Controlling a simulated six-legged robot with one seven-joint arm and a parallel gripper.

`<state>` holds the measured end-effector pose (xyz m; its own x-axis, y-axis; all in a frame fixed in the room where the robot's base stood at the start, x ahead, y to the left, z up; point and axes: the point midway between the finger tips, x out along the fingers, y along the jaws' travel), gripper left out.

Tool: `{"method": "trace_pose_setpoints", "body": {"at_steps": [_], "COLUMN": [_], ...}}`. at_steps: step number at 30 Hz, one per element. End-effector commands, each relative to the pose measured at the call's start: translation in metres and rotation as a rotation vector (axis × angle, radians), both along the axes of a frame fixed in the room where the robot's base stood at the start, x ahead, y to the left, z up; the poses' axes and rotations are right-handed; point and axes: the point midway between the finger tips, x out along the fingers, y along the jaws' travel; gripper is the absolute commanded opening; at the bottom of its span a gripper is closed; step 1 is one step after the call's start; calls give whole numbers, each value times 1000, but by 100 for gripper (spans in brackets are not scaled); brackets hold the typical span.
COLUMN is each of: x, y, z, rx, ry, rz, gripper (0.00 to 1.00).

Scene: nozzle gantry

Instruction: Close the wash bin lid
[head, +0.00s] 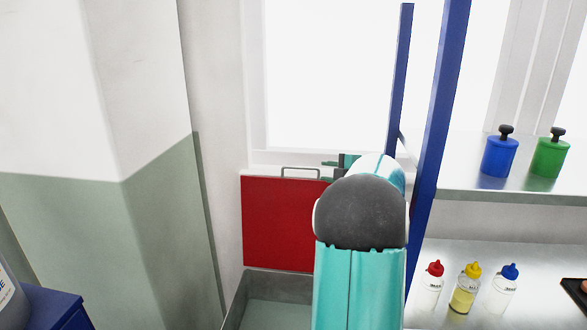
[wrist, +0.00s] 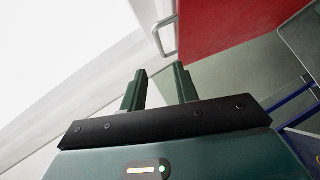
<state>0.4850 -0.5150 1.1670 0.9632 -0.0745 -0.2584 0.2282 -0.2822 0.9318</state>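The wash bin lid (head: 285,222) is a red panel standing upright, raised at the back of the grey bin (head: 240,300). A metal bar handle (head: 300,169) sits on its top edge. In the wrist view the lid (wrist: 235,25) is at upper right, with its handle (wrist: 162,38) just beyond the fingers. My gripper (wrist: 160,82) has its two dark green fingers apart with nothing between them. In the head view my gripper (head: 338,166) shows partly, right of the handle near the lid's top edge. My arm hides the lid's right part.
A blue-posted rack (head: 440,110) stands close on the right of my arm. Its upper shelf holds a blue (head: 499,157) and a green canister (head: 549,157). Its lower shelf holds several squeeze bottles (head: 465,292). A wall corner (head: 130,190) stands at left.

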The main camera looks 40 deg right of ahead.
Motion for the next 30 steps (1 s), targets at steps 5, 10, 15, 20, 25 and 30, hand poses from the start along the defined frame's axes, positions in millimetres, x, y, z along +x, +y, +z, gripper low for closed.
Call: {"method": "trace_pose_setpoints", "body": {"at_steps": [5, 10, 15, 20, 25, 30], "x": [27, 61, 95, 119, 130, 131], "y": [-2, -4, -6, -7, -8, -8], "z": [-8, -17, -25, -31, -33, -33], "rx": [2, 2, 1, 2, 2, 2], "ry": [0, 0, -2, -2, -3, -3], "rz": [-1, 0, 1, 2, 1, 1], "gripper": [30, 30, 30, 30, 30, 30]}}
